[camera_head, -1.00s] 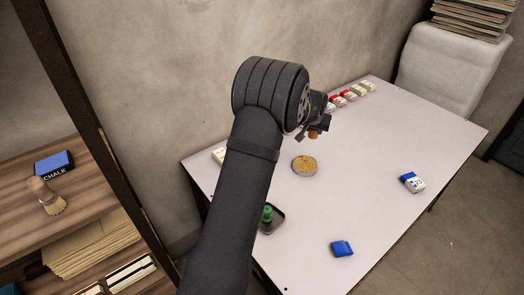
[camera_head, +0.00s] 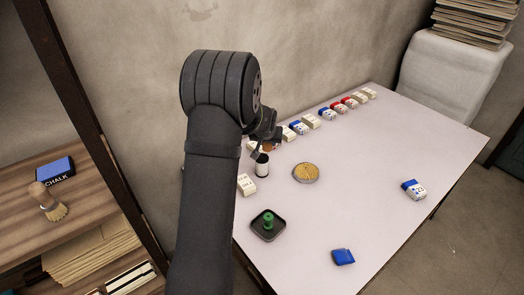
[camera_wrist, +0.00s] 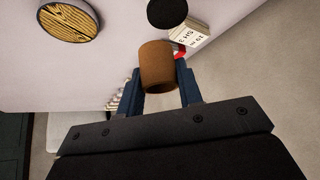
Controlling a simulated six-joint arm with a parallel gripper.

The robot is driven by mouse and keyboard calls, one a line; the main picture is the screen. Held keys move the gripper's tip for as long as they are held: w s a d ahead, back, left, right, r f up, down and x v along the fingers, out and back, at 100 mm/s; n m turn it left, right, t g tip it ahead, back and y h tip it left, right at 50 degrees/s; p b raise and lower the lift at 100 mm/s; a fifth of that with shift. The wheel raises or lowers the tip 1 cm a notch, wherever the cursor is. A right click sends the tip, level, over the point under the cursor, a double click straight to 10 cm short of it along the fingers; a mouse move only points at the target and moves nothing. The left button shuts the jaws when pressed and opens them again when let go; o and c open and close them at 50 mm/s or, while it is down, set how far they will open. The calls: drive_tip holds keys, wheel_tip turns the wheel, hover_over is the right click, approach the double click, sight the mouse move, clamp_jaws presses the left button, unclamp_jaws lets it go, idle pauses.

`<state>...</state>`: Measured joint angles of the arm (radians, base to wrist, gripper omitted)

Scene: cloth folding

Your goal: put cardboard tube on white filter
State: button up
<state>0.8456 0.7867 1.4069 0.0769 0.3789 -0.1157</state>
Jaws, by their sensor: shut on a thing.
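The brown cardboard tube (camera_wrist: 158,66) is clamped between the two blue-grey fingers of my gripper (camera_wrist: 163,82) in the wrist view. In the head view only a small brown bit of the tube (camera_head: 269,147) shows under my gripper (camera_head: 264,146), at the table's back left. A white cylinder with a black top (camera_head: 262,168), which may be the white filter, stands on the table just below my gripper in the picture. Its round black top (camera_wrist: 167,13) shows beyond the tube in the wrist view. The tube and this cylinder appear apart.
A row of small boxes (camera_head: 328,114) lines the table's back edge, with a white box (camera_head: 247,185) near the cylinder. A round wooden disc (camera_head: 306,173) lies to the right. A dark tray (camera_head: 268,225) holds a green piece.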

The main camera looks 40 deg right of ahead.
sight(262, 157)
drive_tip(key=shift+w+a+f, duration=0.2)
drive_tip(key=shift+w+f, duration=0.25)
drive_tip(key=shift+w, duration=0.2)
drive_tip(key=shift+w+a+f, duration=0.15)
drive_tip(key=shift+w+f, duration=0.25)
drive_tip(key=shift+w, duration=0.2)
drive_tip(key=shift+f, duration=1.95)
drive_tip(key=shift+f, duration=0.1)
drive_tip(key=o, duration=0.9)
drive_tip(key=shift+o, duration=0.2)
drive_tip(key=shift+s+r, duration=0.1)
drive_tip(key=shift+r, duration=0.35)
drive_tip(key=v, duration=1.1)
drive_tip(key=shift+a, duration=0.2)
